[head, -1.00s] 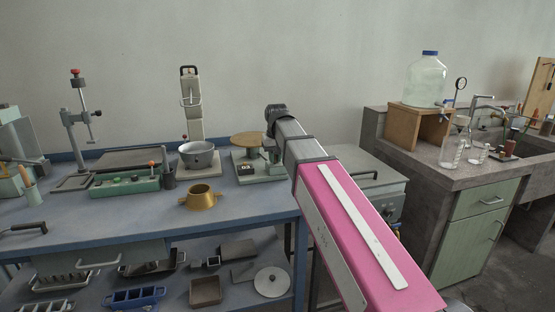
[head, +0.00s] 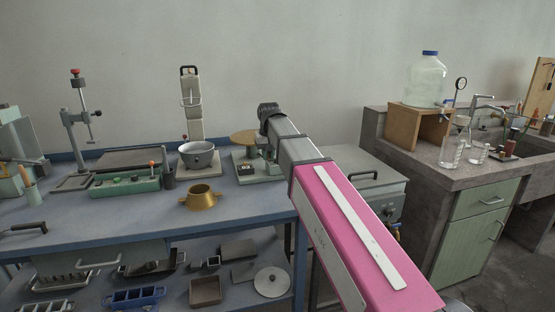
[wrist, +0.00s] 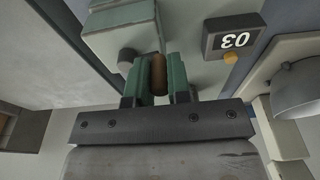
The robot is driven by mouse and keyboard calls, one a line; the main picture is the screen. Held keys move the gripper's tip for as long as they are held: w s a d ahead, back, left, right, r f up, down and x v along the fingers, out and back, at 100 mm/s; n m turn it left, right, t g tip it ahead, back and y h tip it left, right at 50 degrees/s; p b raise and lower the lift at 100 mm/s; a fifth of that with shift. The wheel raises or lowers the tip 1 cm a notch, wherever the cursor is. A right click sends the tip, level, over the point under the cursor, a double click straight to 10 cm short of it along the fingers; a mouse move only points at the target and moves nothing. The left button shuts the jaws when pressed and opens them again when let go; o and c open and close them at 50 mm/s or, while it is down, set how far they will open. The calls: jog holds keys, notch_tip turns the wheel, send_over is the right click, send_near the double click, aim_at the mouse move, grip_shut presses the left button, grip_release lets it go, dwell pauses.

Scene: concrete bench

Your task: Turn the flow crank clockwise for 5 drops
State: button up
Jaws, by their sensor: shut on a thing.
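My gripper (wrist: 157,75) is shut on a short brown cylindrical handle (wrist: 158,68), which I take to be the crank's grip; one green finger lies on each side of it. The handle stands beside a pale grey-green machine (wrist: 190,45). A dark display (wrist: 235,38) on the machine reads 03, upside down in the wrist view. In the head view the machine (head: 272,172) sits at the right end of the blue bench, with a round tan plate (head: 245,136) on top. My arm hides the handle and fingers there. No drops can be made out.
Left of the machine a grey pot (head: 198,158) stands on a pale base; a brass cup (head: 201,198) stands in front. A grey box with a handle (head: 372,178) is behind my arm. A sink counter (head: 450,172) is at right. The bench front is mostly clear.

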jog(key=shift+w+a, duration=0.15)
jog(key=shift+w, duration=0.45)
jog(key=shift+w+d, duration=0.25)
jog(key=shift+w, duration=0.65)
jog(key=shift+w+d, duration=0.6)
jog(key=shift+d, duration=0.2)
jog(key=shift+w, duration=0.1)
jog(key=shift+w+d, duration=0.15)
jog(key=shift+d, duration=0.3)
